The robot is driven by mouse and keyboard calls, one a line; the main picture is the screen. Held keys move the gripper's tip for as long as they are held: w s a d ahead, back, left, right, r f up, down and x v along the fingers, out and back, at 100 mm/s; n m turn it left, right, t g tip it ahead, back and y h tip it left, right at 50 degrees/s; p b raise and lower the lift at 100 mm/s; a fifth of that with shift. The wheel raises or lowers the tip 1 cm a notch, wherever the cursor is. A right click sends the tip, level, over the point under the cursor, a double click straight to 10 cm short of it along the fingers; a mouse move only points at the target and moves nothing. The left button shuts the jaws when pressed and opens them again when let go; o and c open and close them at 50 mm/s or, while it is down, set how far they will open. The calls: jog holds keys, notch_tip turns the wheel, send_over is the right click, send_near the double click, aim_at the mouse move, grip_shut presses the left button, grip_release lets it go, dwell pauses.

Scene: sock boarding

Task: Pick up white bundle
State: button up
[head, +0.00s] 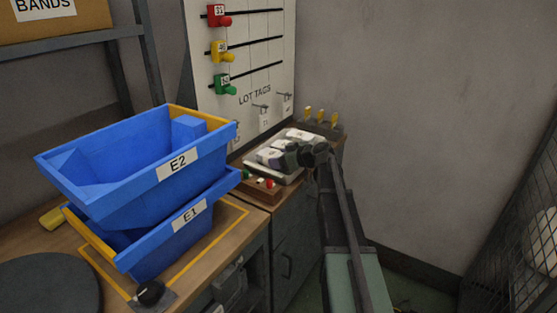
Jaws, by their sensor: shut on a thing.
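White bundles lie on a pale tray (257,171) at the back of the bench, in the corner. One white bundle (268,155) is at the left of my gripper, and another white bundle (299,135) is behind it. My gripper (290,156) is low over the tray and shut on a white bundle. The arm hides part of the tray, and the fingertips are small and dark, so the exact grip is hard to see.
A blue bin E2 (88,190) is stacked on a blue bin E1 (156,253) at the left. A wooden box with coloured buttons (262,188) sits before the tray. A LOT TAGS board (243,60) stands behind. A wire cage (510,250) is at the right.

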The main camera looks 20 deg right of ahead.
notch_tip(320, 180, up, 20)
jog(key=p, duration=1.9)
jog(key=shift+f, duration=0.2)
jog(key=shift+f, duration=0.2)
notch_tip(320, 180, down, 20)
jog(key=b, duration=2)
jog(key=shift+r, duration=0.3)
jog(key=shift+f, duration=0.25)
jog(key=o, duration=1)
jog(key=p+v, duration=0.4)
jog(key=v, duration=0.7)
jog(key=shift+w, duration=0.1)
jog(key=c, duration=0.4)
